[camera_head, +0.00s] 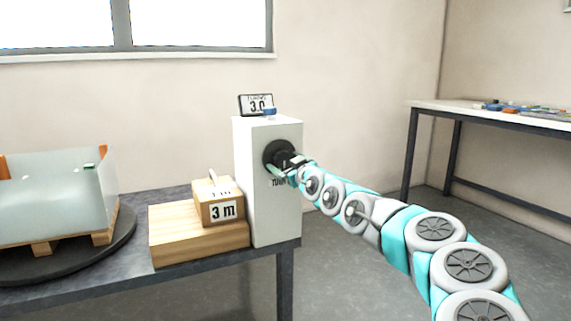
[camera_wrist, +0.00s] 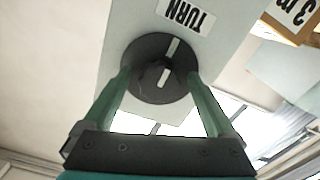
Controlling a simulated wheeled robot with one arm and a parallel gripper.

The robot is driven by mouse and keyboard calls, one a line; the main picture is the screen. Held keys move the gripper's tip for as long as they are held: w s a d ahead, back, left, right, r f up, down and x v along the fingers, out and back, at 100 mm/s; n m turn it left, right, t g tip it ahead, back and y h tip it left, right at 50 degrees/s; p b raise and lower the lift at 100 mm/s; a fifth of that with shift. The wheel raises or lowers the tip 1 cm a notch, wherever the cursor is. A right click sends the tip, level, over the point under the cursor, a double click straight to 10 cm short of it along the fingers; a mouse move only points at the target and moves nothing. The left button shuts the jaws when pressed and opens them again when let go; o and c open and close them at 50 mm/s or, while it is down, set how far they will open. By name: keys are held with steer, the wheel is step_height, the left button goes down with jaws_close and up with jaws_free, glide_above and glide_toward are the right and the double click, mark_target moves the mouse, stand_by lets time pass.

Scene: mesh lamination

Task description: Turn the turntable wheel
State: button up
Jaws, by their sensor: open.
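The black round wheel (camera_head: 272,152) sits on the side of a white box (camera_head: 262,200) marked TURN. In the wrist view the wheel (camera_wrist: 146,52) has a raised centre knob and white marks, and the TURN label (camera_wrist: 186,16) appears upside down beside it. My gripper (camera_head: 284,170) is at the wheel. In the wrist view my gripper (camera_wrist: 159,80) is open, with one green finger on each side of the wheel's lower part. I cannot tell whether the fingers touch it. The dark turntable (camera_head: 122,235) carries a pallet (camera_head: 70,243) with a translucent wrapped load (camera_head: 50,205).
Wooden blocks (camera_head: 180,246) with a "3 m" label (camera_head: 223,211) stand left of the white box on the dark table (camera_head: 220,268). A small display reading 3.0 (camera_head: 256,104) is on top of the box. A second table (camera_head: 455,108) stands at the right wall.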

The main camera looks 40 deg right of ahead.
steer(key=shift+s, duration=0.1)
steer(key=shift+v, duration=3.8)
